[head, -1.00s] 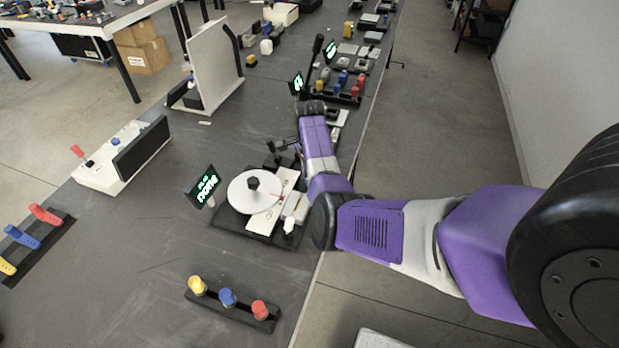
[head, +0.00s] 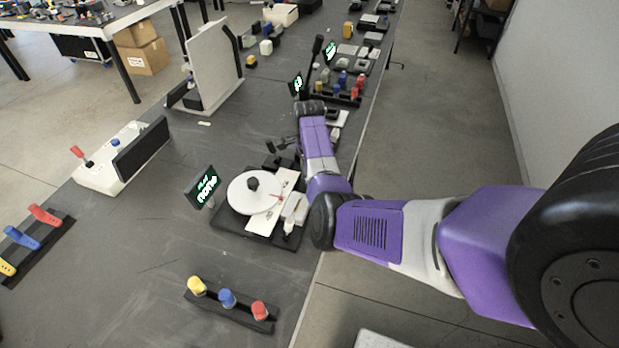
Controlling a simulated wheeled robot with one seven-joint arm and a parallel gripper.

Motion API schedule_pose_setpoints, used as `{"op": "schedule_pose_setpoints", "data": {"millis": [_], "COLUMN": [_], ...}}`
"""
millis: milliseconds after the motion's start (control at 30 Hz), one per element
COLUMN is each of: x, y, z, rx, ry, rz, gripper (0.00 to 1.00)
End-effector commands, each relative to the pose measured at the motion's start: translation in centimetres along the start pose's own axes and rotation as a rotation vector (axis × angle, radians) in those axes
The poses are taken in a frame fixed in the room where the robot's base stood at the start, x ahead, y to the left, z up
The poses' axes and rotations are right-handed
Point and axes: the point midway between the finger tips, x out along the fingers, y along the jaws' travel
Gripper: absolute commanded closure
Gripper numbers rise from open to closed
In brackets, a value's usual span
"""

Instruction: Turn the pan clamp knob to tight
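A device with a round white disc (head: 245,200) on a dark base (head: 236,231) stands near the table's right edge. A black knob (head: 252,184) sits at the middle of the disc, and a small red mark shows at the disc's right side. A small white knob-like part (head: 288,227) stands at the base's front right. I cannot tell which of these is the pan clamp knob. My arm reaches in from the right and bends back past the device. Small dark parts (head: 277,148) behind the disc may be my gripper; its fingers and any contact are unclear.
A small lit display (head: 202,187) stands left of the disc. A rack with yellow, blue and red knobs (head: 231,305) lies in front. A white box with a black panel (head: 125,158) and an upright white board (head: 214,65) stand left and behind. The table between is mostly clear.

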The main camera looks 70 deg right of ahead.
Motion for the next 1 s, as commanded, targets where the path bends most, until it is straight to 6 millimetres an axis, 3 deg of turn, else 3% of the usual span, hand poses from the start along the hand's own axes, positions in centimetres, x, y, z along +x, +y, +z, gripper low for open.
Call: {"op": "schedule_pose_setpoints", "data": {"millis": [233,700,1000], "x": [-0.8,-7.3,-7.8], "y": [0.0,-0.1,0.0], "z": [0.1,0.0,0.0], "rx": [-0.001,0.000,0.000], "ry": [0.000,0.000,0.000], "rz": [0.000,-0.002,0.001], "gripper": [0.46,0.46,0.46]}}
